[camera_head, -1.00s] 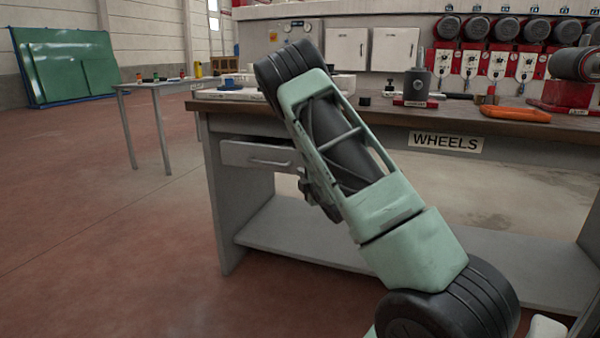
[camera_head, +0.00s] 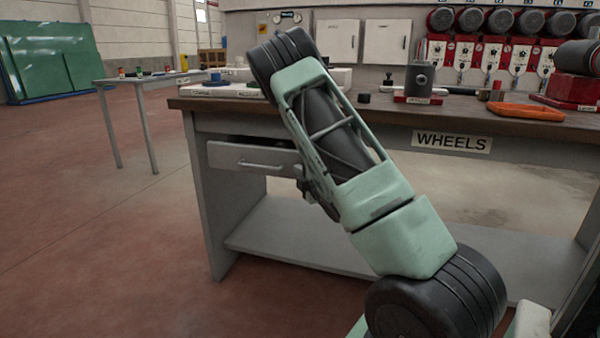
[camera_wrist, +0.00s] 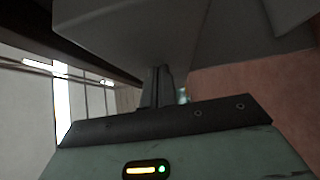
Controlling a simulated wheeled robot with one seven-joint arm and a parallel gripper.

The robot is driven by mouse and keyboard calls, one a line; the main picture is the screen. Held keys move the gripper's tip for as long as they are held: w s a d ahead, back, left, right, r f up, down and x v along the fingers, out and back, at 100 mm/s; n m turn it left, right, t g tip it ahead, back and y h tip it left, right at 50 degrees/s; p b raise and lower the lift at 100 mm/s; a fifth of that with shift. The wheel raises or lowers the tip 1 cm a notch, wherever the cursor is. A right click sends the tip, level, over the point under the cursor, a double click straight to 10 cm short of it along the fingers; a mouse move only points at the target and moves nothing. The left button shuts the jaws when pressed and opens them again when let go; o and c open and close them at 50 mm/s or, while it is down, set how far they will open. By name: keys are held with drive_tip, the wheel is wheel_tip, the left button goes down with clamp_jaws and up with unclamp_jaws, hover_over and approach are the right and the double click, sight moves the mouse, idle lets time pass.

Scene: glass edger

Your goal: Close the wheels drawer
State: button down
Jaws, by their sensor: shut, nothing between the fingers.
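The wheels drawer (camera_head: 235,158) is under the left end of the workbench, with a grey front and a bar handle. Its front stands out from the bench, with a dark gap above it, so it is partly open. My arm hides its right end. My gripper is mostly hidden behind my arm in the head view, close to the drawer's right end. In the wrist view my gripper (camera_wrist: 157,86) is shut and empty, its dark fingers pointing at a grey surface, probably the drawer. I cannot tell whether they touch it.
The workbench (camera_head: 540,157) carries a WHEELS label (camera_head: 452,142), an orange tray (camera_head: 526,112) and several small parts. A lower shelf (camera_head: 330,245) runs beneath it. A side table (camera_head: 150,80) stands at the back left. The red floor at left is clear.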

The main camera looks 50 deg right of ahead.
drive_tip(key=w+d, duration=0.1)
drive_tip(key=d, duration=0.1)
drive_tip(key=w+d, duration=0.1)
drive_tip(key=d, duration=0.2)
drive_tip(key=w+d+b, duration=0.1)
drive_tip(key=d, duration=0.2)
drive_tip(key=shift+w, duration=0.1)
drive_tip(key=shift+d+r, duration=0.15)
drive_tip(key=shift+d, duration=0.15)
